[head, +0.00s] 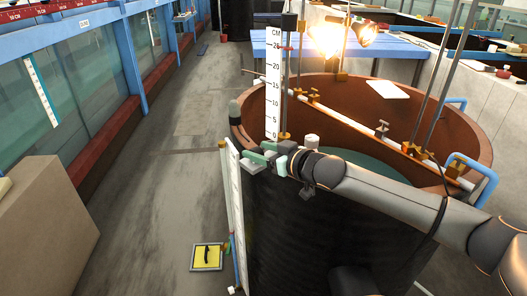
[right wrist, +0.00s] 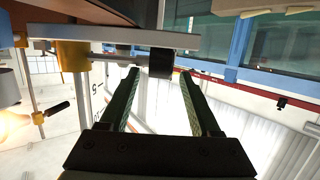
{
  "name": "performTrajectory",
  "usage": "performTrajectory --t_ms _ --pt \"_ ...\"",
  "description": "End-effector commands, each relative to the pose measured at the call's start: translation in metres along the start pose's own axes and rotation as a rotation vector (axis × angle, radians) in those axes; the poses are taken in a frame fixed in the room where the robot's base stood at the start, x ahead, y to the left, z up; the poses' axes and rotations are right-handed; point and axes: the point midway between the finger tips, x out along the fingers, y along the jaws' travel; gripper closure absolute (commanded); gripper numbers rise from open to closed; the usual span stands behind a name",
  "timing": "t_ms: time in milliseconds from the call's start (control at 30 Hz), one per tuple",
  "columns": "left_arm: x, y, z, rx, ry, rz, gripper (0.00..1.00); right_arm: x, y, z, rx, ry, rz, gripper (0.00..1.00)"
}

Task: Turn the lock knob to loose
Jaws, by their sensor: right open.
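In the right wrist view a black lock knob (right wrist: 160,63) sits on the end of a thin metal rod. The rod comes from a brass collar (right wrist: 72,57) around a post, under a grey plate. My right gripper (right wrist: 160,74) is open, with its green-padded fingers on either side of the knob. In the head view my right gripper (head: 260,155) is at the foot of the upright white centimetre scale (head: 273,90), on the rim of the brown round tank. The knob cannot be made out there. My left gripper is not in view.
The brown tank (head: 245,120) has a white rail (head: 350,115) with brass clamps across it. Lit lamps stand behind. A yellow panel (head: 207,256) lies on the floor below my gripper.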

Motion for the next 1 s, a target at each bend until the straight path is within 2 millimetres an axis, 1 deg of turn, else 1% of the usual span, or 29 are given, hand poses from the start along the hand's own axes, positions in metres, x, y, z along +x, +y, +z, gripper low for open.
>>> performTrajectory --t_ms 133,267,600,800,1000 --pt "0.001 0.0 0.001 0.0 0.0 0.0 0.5 -0.006 0.001 0.001 0.002 -0.001 0.001 0.36" --pt "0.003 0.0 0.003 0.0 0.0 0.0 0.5 -0.022 0.001 0.002 0.001 -0.001 0.001 0.36" --pt "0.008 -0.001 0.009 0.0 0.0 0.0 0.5 -0.082 0.001 0.002 0.0 -0.001 0.001 0.36" --pt "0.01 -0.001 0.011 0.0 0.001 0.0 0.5 -0.112 0.001 0.001 0.0 0.0 0.001 0.36" --pt "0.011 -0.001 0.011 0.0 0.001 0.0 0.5 -0.124 0.0 0.0 -0.001 0.0 0.0 0.36"
